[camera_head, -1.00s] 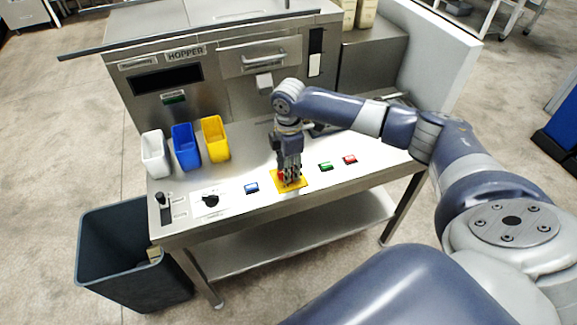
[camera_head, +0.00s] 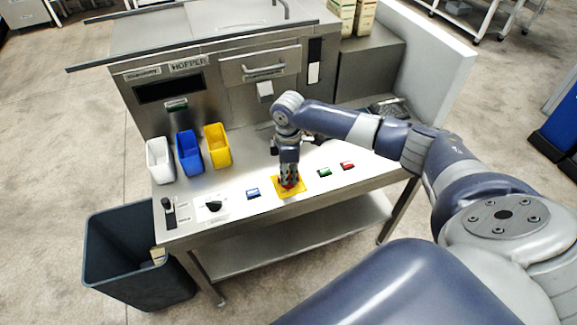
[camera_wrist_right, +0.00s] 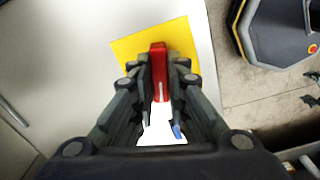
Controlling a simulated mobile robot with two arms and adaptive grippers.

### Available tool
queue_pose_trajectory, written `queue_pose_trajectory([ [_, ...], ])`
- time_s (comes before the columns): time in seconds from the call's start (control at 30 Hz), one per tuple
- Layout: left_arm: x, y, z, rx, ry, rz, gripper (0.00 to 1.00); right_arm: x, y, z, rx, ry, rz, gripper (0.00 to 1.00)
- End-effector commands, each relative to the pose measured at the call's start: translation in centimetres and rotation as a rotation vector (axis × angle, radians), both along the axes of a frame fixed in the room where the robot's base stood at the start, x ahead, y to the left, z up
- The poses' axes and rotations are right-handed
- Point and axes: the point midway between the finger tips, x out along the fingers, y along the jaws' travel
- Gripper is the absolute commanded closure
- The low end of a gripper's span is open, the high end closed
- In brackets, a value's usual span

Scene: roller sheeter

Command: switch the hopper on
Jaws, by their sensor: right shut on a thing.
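The hopper (camera_head: 215,75), a steel machine labelled HOPPER, stands behind a steel counter. A red switch handle sits on a yellow plate (camera_head: 301,184) at the counter's front edge. In the right wrist view the red handle (camera_wrist_right: 158,68) stands up from the yellow plate (camera_wrist_right: 128,47). My right gripper (camera_head: 288,184) points straight down over the plate. Its fingers (camera_wrist_right: 158,98) are shut on the red handle, one on each side, and hide part of it. My left gripper is not in view.
A blue button (camera_head: 253,193) is left of the plate; green (camera_head: 324,172) and red (camera_head: 347,165) buttons are right. A black knob (camera_head: 213,206) and a lever (camera_head: 169,212) are further left. White, blue and yellow bins stand behind. A dark bin (camera_head: 130,260) is on the floor.

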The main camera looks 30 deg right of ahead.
Motion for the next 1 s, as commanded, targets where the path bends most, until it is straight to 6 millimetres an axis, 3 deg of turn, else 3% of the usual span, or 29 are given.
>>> queue_pose_trajectory([
  [0.03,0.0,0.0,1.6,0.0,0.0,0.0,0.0,-0.1,0.2,0.7,0.004,0.003,-0.045,1.0],
  [0.3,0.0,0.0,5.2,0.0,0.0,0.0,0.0,-0.1,0.2,0.6,0.003,0.004,-0.302,1.0],
  [1.0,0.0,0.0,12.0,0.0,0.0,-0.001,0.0,0.0,0.2,0.4,0.003,0.002,-0.962,1.0],
])
